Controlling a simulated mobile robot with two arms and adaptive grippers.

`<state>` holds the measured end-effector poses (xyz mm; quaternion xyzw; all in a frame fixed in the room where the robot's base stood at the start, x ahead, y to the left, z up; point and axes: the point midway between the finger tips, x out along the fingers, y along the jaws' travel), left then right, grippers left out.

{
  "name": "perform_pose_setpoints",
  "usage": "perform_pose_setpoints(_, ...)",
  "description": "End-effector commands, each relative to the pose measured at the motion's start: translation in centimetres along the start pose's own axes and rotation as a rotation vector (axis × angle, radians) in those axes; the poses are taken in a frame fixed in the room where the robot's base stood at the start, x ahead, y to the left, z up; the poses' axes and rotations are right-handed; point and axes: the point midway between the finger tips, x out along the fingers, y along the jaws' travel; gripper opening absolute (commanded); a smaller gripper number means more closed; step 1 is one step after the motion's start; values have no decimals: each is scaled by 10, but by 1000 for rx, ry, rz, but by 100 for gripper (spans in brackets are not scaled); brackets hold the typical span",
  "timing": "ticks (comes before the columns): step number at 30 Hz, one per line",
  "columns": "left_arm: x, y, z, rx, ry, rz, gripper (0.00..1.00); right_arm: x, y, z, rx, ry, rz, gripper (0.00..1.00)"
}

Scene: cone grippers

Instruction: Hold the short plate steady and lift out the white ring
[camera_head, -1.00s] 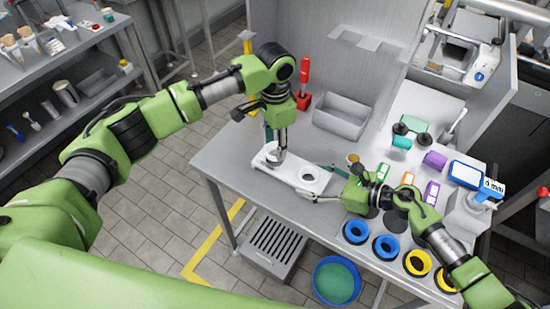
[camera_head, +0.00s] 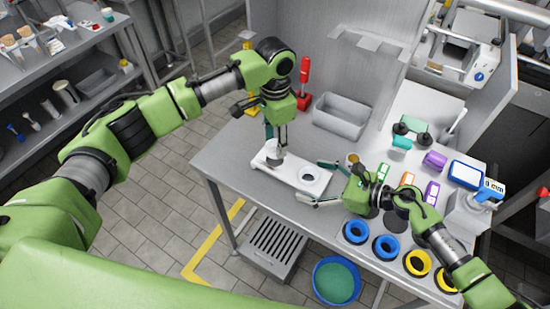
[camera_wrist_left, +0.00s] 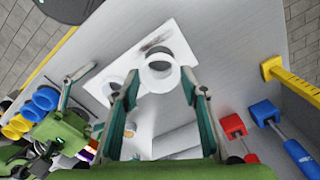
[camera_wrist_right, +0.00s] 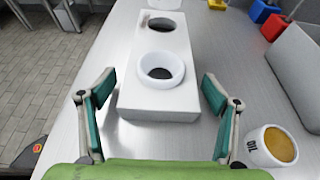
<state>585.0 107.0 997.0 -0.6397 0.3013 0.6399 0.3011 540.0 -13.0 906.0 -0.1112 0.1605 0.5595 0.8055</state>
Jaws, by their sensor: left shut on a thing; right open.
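The short white plate (camera_head: 288,170) lies flat near the table's front edge; in the right wrist view (camera_wrist_right: 150,106) it has a dark, empty far hole and a second white ring seated in its near hole (camera_wrist_right: 160,59). My left gripper (camera_head: 275,146) is shut on a white ring (camera_wrist_left: 158,84), held above the plate's far end. That ring's lower part shows at the top of the right wrist view (camera_wrist_right: 165,4). My right gripper (camera_wrist_right: 157,98) is open, its fingers spread on either side of the plate's near end, apart from it.
A small ochre-filled cup (camera_wrist_right: 268,148) stands right beside my right gripper. A grey bin (camera_head: 341,116) and a red tool in its stand (camera_head: 304,85) are behind. Blue and yellow rings (camera_head: 356,232) line the front right edge. The table left of the plate is clear.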

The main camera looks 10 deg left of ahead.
Motion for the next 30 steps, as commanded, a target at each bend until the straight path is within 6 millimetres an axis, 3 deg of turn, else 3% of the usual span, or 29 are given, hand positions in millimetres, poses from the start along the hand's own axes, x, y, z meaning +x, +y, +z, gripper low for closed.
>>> perform_pose_setpoints(18, 0, 0, 0, 0, 0, 0, 28, -107, 0, -1, 0, 3, -1, 82)
perform_pose_setpoints(30, 0, 0, 0, 0, 0, 0, 28, -118, 0, 0, 1, 1, 1, 82)
